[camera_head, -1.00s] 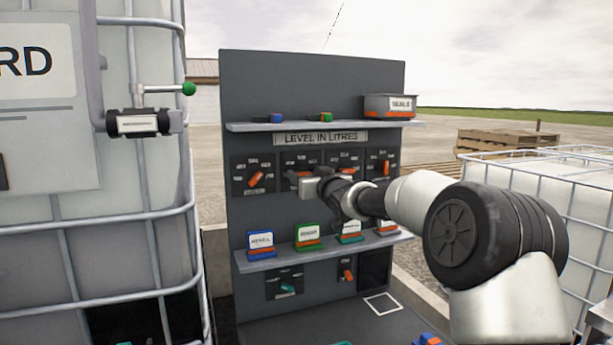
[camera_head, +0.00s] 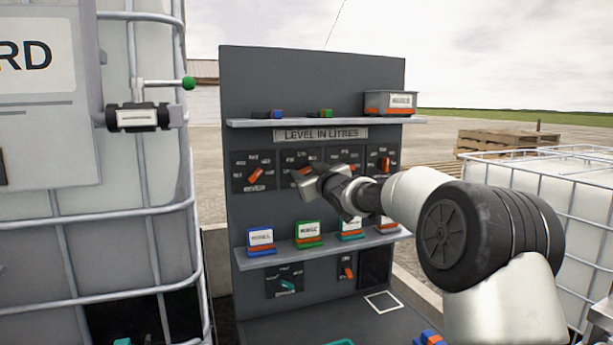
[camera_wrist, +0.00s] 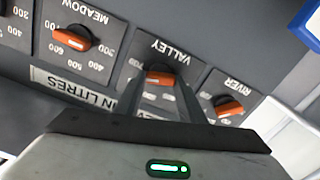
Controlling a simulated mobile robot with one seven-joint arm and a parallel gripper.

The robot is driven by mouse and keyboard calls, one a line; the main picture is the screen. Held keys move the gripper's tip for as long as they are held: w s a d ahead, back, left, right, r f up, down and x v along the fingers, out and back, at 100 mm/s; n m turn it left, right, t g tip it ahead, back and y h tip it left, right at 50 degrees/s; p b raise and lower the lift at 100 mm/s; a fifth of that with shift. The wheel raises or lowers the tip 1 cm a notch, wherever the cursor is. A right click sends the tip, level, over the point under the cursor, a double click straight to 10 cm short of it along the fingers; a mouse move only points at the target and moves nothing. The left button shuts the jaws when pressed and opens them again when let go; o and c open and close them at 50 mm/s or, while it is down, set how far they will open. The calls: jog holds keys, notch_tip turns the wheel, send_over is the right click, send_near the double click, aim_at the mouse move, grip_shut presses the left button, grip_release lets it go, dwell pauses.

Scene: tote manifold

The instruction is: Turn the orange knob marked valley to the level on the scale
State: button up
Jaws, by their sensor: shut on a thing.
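The orange knob marked valley (camera_wrist: 158,77) sits on its dark dial plate, in the middle of the wrist view, with VALLEY upside down above it. My gripper (camera_wrist: 162,88) is shut on this knob, its two fingers on either side of it. In the head view the valley knob (camera_head: 304,171) is the second from the left in the upper row, partly hidden by my gripper (camera_head: 312,178). Much of the valley scale is hidden behind the fingers; I cannot read the knob's setting.
The meadow knob (camera_wrist: 70,38) and river knob (camera_wrist: 229,106) sit close on either side. Below the row, a shelf (camera_head: 280,259) carries several labelled blocks. An upper shelf (camera_head: 250,124) holds small blocks and a grey bin (camera_head: 390,103). A caged tank (camera_head: 150,240) stands left.

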jog(key=n, duration=0.2)
jog(key=n+b, duration=0.1)
jog(key=shift+a+f+n, duration=0.1)
jog(key=shift+f+n, duration=0.1)
jog(key=shift+n, duration=0.2)
jog(key=n+b, duration=0.1)
jog(key=n, duration=0.3)
jog(key=shift+n+b, duration=0.3)
jog(key=shift+b, duration=0.1)
jog(key=n+b, duration=0.1)
jog(key=n, duration=0.3)
jog(key=shift+f+b, duration=0.1)
jog(key=shift+b, duration=0.2)
jog(key=n+b, duration=0.1)
jog(key=n, duration=0.3)
jog(key=shift+f, duration=0.1)
jog(key=n+b, duration=0.5)
jog(key=n, duration=0.6)
jog(key=shift+f+n, duration=0.1)
jog(key=shift+n, duration=0.3)
jog(key=shift+n+b, duration=0.7)
jog(key=shift+n, duration=1.6)
